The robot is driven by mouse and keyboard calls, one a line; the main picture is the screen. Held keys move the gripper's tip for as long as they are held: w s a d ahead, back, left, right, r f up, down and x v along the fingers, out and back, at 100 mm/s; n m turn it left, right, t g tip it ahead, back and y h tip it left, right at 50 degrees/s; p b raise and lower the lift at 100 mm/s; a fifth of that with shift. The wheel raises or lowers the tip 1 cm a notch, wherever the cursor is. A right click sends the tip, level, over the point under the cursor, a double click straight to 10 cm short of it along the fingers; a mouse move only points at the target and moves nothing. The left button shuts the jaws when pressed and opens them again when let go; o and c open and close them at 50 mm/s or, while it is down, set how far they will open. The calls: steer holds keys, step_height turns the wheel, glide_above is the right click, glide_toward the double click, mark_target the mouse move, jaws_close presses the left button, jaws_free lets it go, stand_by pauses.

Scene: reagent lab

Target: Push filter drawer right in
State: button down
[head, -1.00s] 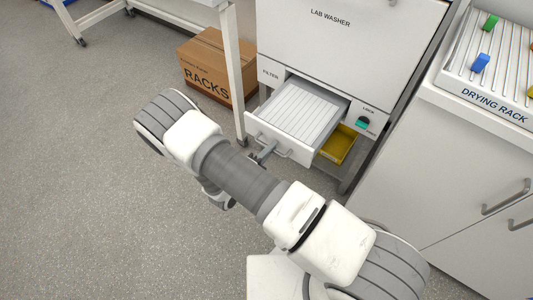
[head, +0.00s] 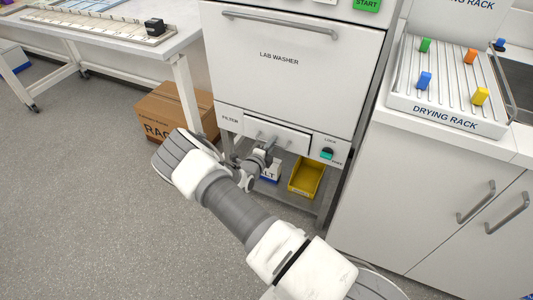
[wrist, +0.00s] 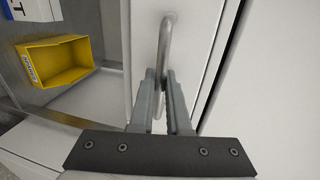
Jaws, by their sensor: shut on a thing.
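The filter drawer (head: 288,138) is in the lower front of the lab washer (head: 285,75), between the FILTER label and the lock knob (head: 327,153). Its white front looks close to level with the washer face, but I cannot tell if it is fully flush. My gripper (head: 264,149) is at the drawer front, and my arm hides part of that area. In the wrist view, my gripper (wrist: 161,78) is shut on the drawer's curved metal handle (wrist: 168,32), with a finger on each side of the bar. The drawer front (wrist: 192,50) also shows there.
A yellow bin (head: 306,177) and a partly hidden box marked LT (head: 271,171) are under the washer. A cardboard racks box (head: 170,108) stands left. The cabinet (head: 430,190) with the drying rack (head: 438,115) is right. The floor at left is open.

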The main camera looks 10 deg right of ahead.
steer(key=shift+w+d+r, duration=0.15)
steer(key=shift+w, duration=0.1)
steer(key=c, duration=1.2)
jaws_free()
steer(key=shift+o, duration=0.2)
steer(key=p+v, duration=0.4)
steer(key=v, duration=1.3)
steer(key=shift+s+f, duration=0.2)
steer(key=shift+s, duration=0.15)
